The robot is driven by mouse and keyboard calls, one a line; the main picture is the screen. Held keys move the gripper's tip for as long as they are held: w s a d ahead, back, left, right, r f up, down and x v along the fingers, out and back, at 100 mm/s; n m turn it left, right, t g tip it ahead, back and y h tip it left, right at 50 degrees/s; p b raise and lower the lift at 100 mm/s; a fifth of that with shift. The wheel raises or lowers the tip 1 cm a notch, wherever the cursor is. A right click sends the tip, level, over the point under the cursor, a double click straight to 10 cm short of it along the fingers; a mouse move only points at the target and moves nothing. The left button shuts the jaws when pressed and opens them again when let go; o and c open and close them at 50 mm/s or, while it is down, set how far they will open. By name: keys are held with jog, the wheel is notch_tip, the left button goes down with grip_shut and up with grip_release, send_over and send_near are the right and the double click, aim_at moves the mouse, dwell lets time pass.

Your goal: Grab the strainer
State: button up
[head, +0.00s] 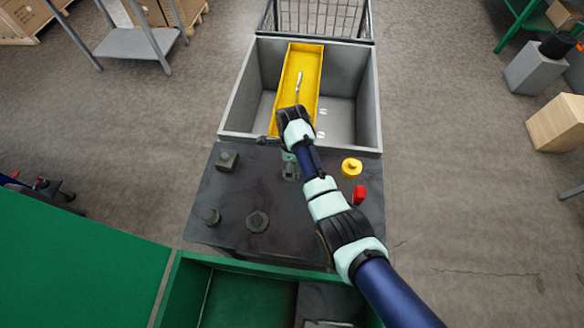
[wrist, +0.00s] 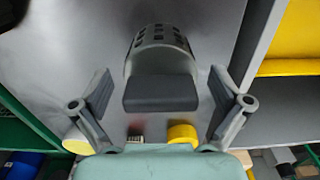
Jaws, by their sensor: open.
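A grey, slotted cylindrical piece (wrist: 162,38) with a flat dark grey block (wrist: 160,93) at its near end looks like the strainer. In the wrist view it lies between and just beyond the two fingers of my gripper (wrist: 162,108). The fingers are spread wide, with gaps on both sides, and hold nothing. In the head view my gripper (head: 290,165) is over the dark table (head: 235,190), near its back edge. My arm hides most of the strainer there.
A yellow cap-like part (head: 351,167) and a red part (head: 359,195) stand right of my arm. Several dark fittings, one a square block (head: 227,160), stand on the left. Behind is a grey bin (head: 345,95) holding a yellow tray (head: 302,75). A green container (head: 235,300) is in front.

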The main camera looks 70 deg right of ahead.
jog(key=c, duration=1.4)
jog(key=shift+r, duration=0.15)
notch_tip(320, 180, up, 20)
jog(key=p, duration=0.9)
